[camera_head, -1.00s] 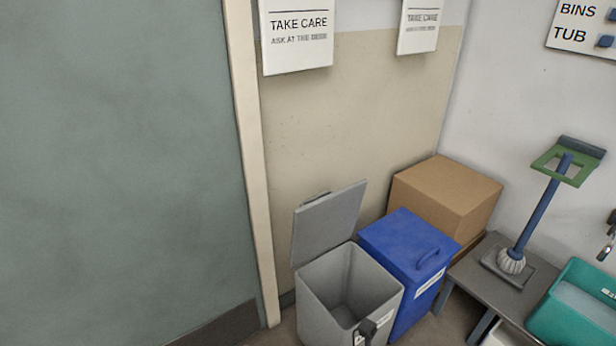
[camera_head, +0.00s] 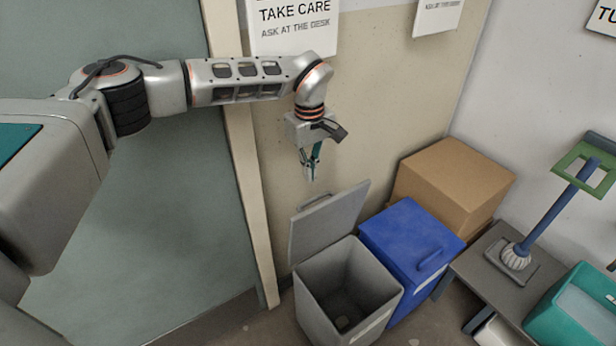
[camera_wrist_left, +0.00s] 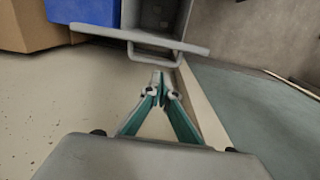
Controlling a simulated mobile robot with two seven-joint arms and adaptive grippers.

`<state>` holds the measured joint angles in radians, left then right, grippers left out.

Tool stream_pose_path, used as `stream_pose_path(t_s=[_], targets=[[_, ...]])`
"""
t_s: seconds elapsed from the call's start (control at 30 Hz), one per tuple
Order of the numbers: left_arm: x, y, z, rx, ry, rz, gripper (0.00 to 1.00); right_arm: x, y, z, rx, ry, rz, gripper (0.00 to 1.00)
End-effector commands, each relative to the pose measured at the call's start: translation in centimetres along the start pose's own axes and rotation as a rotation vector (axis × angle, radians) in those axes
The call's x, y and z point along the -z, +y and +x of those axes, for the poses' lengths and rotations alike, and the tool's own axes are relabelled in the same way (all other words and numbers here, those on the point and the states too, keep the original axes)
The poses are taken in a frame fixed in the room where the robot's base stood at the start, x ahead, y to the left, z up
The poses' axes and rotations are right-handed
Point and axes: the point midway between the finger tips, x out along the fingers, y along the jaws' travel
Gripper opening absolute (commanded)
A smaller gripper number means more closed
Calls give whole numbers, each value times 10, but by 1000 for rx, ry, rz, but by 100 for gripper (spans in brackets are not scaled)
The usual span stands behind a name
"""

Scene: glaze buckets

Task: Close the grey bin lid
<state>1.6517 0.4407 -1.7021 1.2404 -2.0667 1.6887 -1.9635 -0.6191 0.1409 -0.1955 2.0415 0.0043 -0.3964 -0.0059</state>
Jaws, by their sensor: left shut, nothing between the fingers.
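The grey bin (camera_head: 345,290) stands on the floor against the wall, its inside empty as far as I can see. Its grey lid (camera_head: 330,222) stands open, tilted up at the back edge, with a handle (camera_head: 314,201) at its top. My left gripper (camera_head: 312,180) points down just above and behind the lid's top edge, shut and empty, apart from the lid. In the left wrist view the lid (camera_wrist_left: 140,38) and its handle (camera_wrist_left: 153,54) lie just ahead of the fingertips (camera_wrist_left: 160,78). My right gripper is not in view.
A blue bin (camera_head: 408,240) with a closed lid stands right beside the grey bin. A cardboard box (camera_head: 455,190) is behind it. A low table (camera_head: 490,265) with a brush and a teal tub (camera_head: 575,305) is at the right. A door (camera_head: 150,220) is at the left.

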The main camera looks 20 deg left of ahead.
Motion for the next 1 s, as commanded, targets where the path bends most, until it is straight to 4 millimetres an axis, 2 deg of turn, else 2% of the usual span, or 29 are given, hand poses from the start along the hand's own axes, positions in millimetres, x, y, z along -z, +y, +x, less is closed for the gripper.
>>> stream_pose_path(t_s=[0.03, 0.1, 0.27, 0.47, 0.87, 1.0], targets=[[16, -3, -13, 7, 39, -3, 0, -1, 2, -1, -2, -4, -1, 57], [30, -6, -23, 17, 72, -4, 0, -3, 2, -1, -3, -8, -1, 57], [42, -9, -27, 28, 99, -6, 0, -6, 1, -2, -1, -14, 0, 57], [43, -10, 0, 30, 94, -6, 0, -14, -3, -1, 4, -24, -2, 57], [50, -12, 78, 29, 93, -6, 0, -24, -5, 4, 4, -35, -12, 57], [28, -11, 77, 24, 95, -2, 0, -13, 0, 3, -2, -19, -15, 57]])
